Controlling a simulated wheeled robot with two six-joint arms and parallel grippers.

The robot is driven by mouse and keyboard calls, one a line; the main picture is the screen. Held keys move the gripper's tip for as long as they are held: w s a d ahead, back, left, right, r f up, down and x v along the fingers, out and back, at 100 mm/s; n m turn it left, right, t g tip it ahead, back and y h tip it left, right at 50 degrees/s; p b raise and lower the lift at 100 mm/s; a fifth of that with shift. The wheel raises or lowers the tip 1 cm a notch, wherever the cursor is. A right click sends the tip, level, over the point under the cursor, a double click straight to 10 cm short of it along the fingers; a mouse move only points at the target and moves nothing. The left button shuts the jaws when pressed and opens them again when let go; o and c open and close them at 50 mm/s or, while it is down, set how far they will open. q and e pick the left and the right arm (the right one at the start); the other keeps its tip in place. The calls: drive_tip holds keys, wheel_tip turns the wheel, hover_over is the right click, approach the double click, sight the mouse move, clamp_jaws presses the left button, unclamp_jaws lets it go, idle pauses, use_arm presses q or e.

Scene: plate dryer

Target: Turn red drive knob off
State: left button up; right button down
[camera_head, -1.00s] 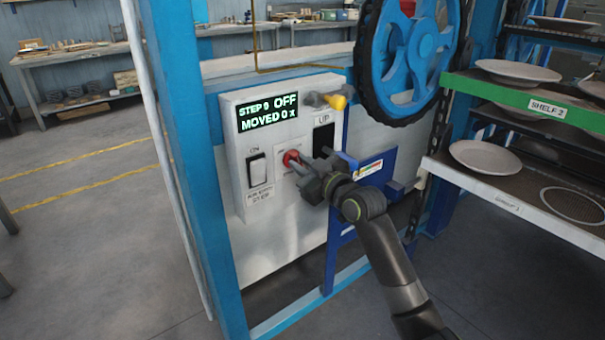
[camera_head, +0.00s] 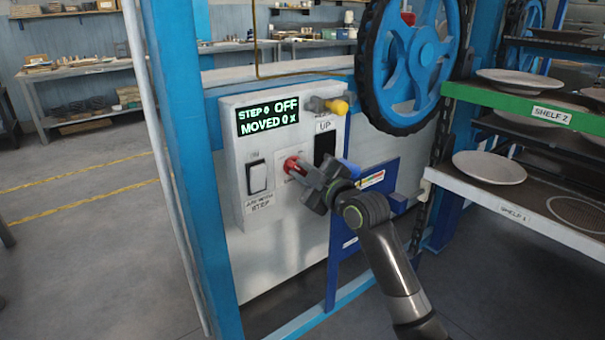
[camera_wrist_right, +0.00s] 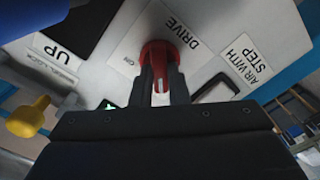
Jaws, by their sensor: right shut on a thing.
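The red drive knob (camera_head: 291,164) is on the front of a white control box (camera_head: 237,190) in the head view. In the right wrist view the red knob (camera_wrist_right: 160,58) shows under the DRIVE label, with a pale line on its face. My right gripper (camera_head: 302,170) reaches it from the lower right. Its fingers are shut on the knob, which shows between the two fingertips in the wrist view (camera_wrist_right: 160,85). Fingers partly hide the knob's plate. My left gripper is out of view.
A rocker switch (camera_head: 257,177) is left of the knob, and a black UP panel (camera_head: 325,144) is right. A yellow knob (camera_head: 337,106) and a blue wheel (camera_head: 411,70) are above right. Shelves with plates (camera_head: 489,167) stand at the right.

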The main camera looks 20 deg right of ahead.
drive_tip(key=shift+f, duration=0.1)
drive_tip(key=c, duration=1.4)
unclamp_jaws()
drive_tip(key=shift+s, duration=0.15)
